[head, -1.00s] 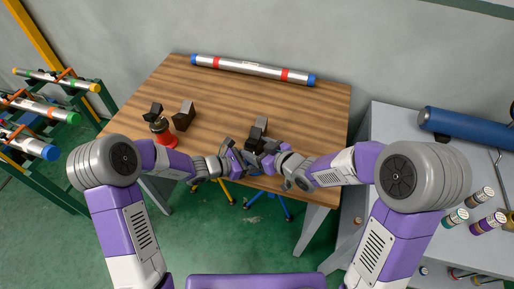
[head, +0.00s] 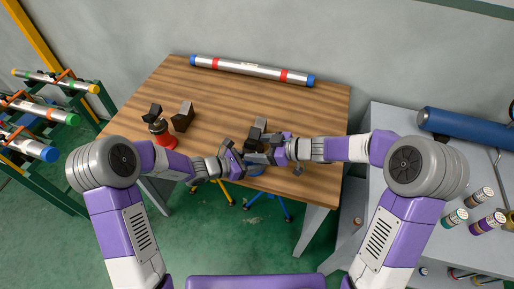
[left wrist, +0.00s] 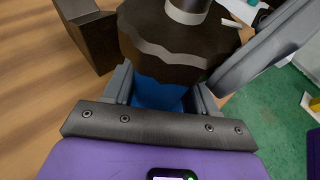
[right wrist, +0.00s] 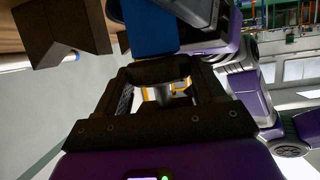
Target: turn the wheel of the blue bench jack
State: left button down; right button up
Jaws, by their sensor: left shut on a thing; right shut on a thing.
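The blue bench jack (head: 257,169) stands at the table's front edge, mostly hidden behind my grippers in the head view. In the left wrist view its blue body (left wrist: 158,93) sits under a broad dark top, and my left gripper (left wrist: 160,98) is shut around that blue body. In the right wrist view the blue body (right wrist: 149,30) shows above my right gripper (right wrist: 160,78). The right gripper is shut on a dark part at its fingertips, which appears to be the jack's wheel. Its exact grip is partly hidden. In the head view the right gripper (head: 275,153) is close beside the left.
A dark angled block (head: 258,132) stands just behind the grippers. A red jack (head: 166,139) and another dark block (head: 183,116) stand at left. A silver pipe with blue ends (head: 252,70) lies along the back. The middle of the table (head: 225,105) is clear.

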jog(key=n+g, duration=0.1)
jog(key=g, duration=0.1)
jog(key=n+g, duration=0.2)
jog(key=n+g+y, duration=0.1)
jog(key=n+g, duration=0.1)
jog(key=shift+w, duration=0.35)
jog(key=n+g, duration=0.1)
jog(key=g, duration=0.1)
jog(key=n+g+h, duration=0.1)
jog(key=n+g, duration=0.1)
jog(key=n+g+h, duration=0.1)
jog(key=n, duration=0.1)
jog(key=shift+w+a+r+g, duration=0.15)
jog(key=shift+w+g, duration=0.1)
jog(key=shift+g, duration=0.15)
jog(key=shift+n, duration=0.5)
jog(key=o, duration=1)
jog(key=shift+o, duration=0.2)
jog(key=v, duration=0.7)
jog(key=shift+w, duration=0.25)
